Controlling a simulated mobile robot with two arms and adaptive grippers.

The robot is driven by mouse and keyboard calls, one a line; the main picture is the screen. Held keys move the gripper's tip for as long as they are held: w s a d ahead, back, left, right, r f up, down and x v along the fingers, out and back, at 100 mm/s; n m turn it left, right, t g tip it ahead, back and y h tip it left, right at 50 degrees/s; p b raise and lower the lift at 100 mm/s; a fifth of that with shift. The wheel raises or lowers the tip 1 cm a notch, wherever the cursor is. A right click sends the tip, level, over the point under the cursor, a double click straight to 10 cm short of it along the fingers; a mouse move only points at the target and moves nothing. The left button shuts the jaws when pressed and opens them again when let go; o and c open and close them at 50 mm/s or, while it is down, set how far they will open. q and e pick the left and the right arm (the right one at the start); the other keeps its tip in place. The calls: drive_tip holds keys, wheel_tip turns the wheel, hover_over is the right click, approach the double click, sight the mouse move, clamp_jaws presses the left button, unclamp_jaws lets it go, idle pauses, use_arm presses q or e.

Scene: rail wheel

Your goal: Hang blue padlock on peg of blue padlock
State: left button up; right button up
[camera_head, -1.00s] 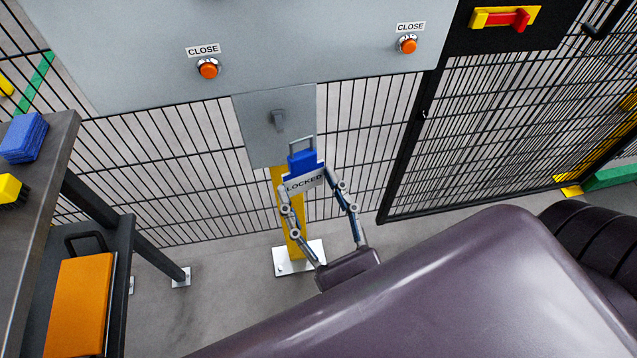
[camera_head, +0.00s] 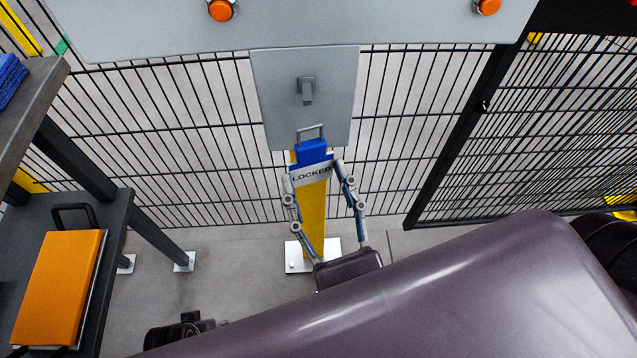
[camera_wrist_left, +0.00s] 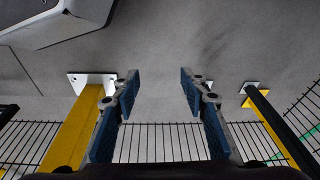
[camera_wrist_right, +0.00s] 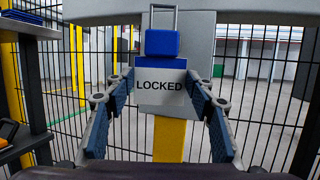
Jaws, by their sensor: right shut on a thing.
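The blue padlock (camera_head: 312,151) has a grey shackle pointing up and a white "LOCKED" tag (camera_head: 311,174) below its body. My right gripper (camera_head: 314,170) is shut on the padlock's tag part, with one finger at each side. The padlock also shows upright in the right wrist view (camera_wrist_right: 162,43). The peg (camera_head: 306,90) is a grey hook on a grey plate (camera_head: 270,85). In the head view the shackle is a little below the peg and apart from it in the picture. In the left wrist view my left gripper (camera_wrist_left: 160,85) is open and empty.
A yellow post (camera_head: 313,212) stands under the plate on a white foot. Black mesh fence (camera_head: 200,120) spans behind. A dark shelf (camera_head: 118,225) at left holds an orange case (camera_head: 60,285). Orange buttons (camera_head: 220,10) sit on the grey panel above.

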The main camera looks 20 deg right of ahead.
sight(320, 174)
drive_tip(key=shift+w+d+f+p, duration=0.1)
drive_tip(key=shift+w+d+p, duration=0.15)
drive_tip(key=shift+w, duration=0.55)
drive_tip(key=shift+w+d+f+p, duration=0.1)
drive_tip(key=shift+w+d, duration=0.1)
drive_tip(key=shift+w, duration=0.65)
drive_tip(key=shift+w+d+p, duration=0.2)
drive_tip(key=shift+w+d, duration=0.05)
drive_tip(key=shift+w, duration=0.55)
drive_tip(key=w, duration=0.2)
drive_tip(key=w+d+f, duration=0.1)
drive_tip(key=shift+w+f, duration=0.1)
drive_tip(key=shift+w, duration=0.2)
use_arm(q)
drive_tip(key=shift+s+f, duration=0.15)
drive_tip(key=shift+f, duration=0.5)
drive_tip(key=shift+s+f, duration=0.15)
drive_tip(key=shift+f, duration=0.45)
use_arm(e)
drive_tip(key=shift+f, duration=0.1)
use_arm(q)
drive_tip(key=shift+d+r, duration=0.1)
use_arm(e)
drive_tip(key=shift+w, duration=0.1)
use_arm(q)
drive_tip(key=shift+s, duration=0.25)
